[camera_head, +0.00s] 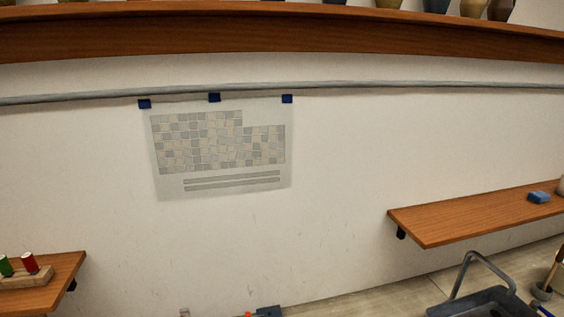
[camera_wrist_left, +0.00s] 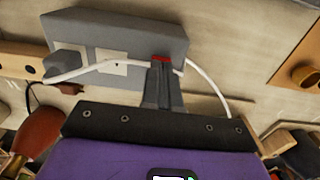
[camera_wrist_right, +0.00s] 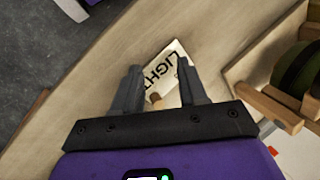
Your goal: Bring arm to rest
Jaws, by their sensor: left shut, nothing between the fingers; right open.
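My left gripper (camera_wrist_left: 160,68) is in the left wrist view, its fingers closed together with nothing between them. It is in front of a grey box (camera_wrist_left: 115,30) with white square plates; a white cable (camera_wrist_left: 205,76) runs across and passes behind the fingers. A small red part (camera_wrist_left: 160,58) shows at the fingertips; whether the fingers touch it I cannot tell. My right gripper (camera_wrist_right: 159,68) is in the right wrist view, open and empty, with its fingers apart above a wooden surface. A white card (camera_wrist_right: 172,66) lettered "LIGHT" shows beyond and between the fingers. Neither gripper shows in the head view.
In the head view, a wooden shelf (camera_head: 480,215) is at the right, with a dark tray (camera_head: 485,303) below it. Another shelf (camera_head: 62,283) with spools is at the lower left. In the right wrist view, a wooden rack (camera_wrist_right: 268,105) stands close to the right finger.

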